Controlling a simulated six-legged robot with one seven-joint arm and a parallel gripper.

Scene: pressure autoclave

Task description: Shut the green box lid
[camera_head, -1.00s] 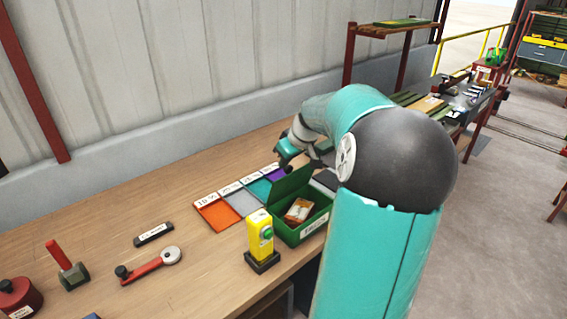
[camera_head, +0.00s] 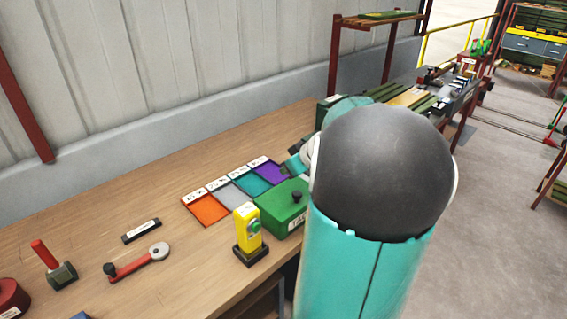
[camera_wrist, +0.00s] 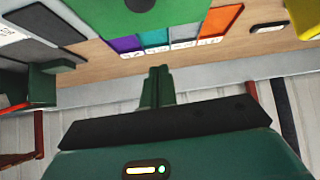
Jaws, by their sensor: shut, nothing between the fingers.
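The green box (camera_head: 270,222) stands at the table's front edge, partly hidden by my arm on its right. Its green lid (camera_head: 280,198) lies down over the box, with a black knob on top, and the inside is out of sight. In the wrist view the lid (camera_wrist: 178,18) fills the top middle. My gripper (camera_wrist: 158,72) is shut and empty, with its fingers apart from the lid in that picture.
The wooden table (camera_head: 165,205) has bare room between.

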